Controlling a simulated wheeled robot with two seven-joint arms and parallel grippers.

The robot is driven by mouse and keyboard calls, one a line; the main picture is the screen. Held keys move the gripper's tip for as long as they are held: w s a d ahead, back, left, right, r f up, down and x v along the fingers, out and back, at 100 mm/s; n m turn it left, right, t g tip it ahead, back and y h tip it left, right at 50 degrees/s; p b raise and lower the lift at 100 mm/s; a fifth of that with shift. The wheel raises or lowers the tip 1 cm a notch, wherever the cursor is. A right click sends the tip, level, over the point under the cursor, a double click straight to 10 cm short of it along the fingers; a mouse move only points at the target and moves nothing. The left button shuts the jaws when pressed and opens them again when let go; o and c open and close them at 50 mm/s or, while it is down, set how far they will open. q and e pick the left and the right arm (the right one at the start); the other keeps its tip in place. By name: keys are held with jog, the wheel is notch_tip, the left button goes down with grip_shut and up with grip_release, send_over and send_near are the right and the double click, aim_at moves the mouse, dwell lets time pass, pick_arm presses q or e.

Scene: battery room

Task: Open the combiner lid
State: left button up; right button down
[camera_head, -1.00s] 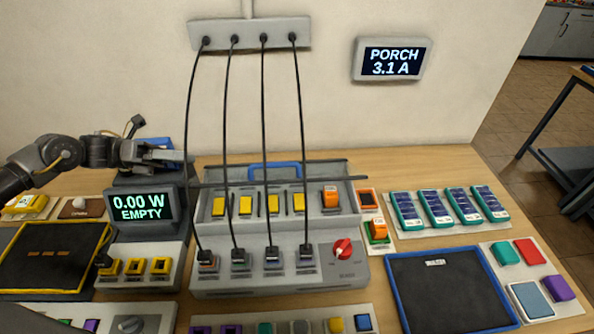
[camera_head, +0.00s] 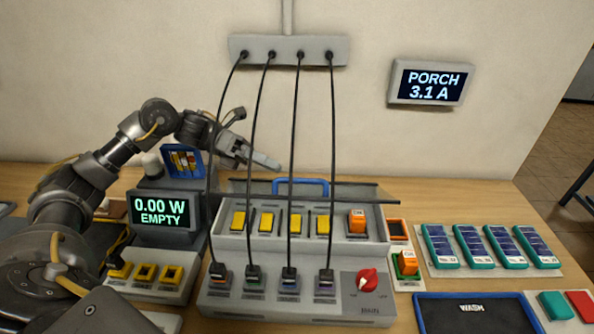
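The combiner (camera_head: 225,298) is a grey box on the table, with several yellow blocks, an orange block and a red knob (camera_head: 367,280). A blue handle (camera_head: 301,181) stands at its back edge, with a dark thin strip (camera_head: 375,199) running across in front of it. I cannot tell clearly whether the lid is raised. My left gripper (camera_head: 268,162) reaches in from the left, above and left of the blue handle and apart from it. It is seen from the side, so its finger gap is hidden. My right gripper is not in view.
Black cables hang from a wall strip (camera_head: 290,50) to the combiner's front, close to my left gripper. A display (camera_head: 160,214) reading 0.00 W EMPTY stands at left. Teal-edged modules (camera_head: 440,247) and a blue-edged tray (camera_head: 425,312) lie at right.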

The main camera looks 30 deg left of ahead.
pick_arm(q)
jog(key=p, duration=0.2)
send_over(295, 192)
jog(key=shift+s+a+f, duration=0.2)
jog(key=shift+a+f, duration=0.2)
jog(key=shift+f, duration=0.2)
jog(key=shift+w+d+f, duration=0.15)
jog(key=shift+d+f, duration=0.1)
jog(key=shift+d, duration=0.25)
grip_shut()
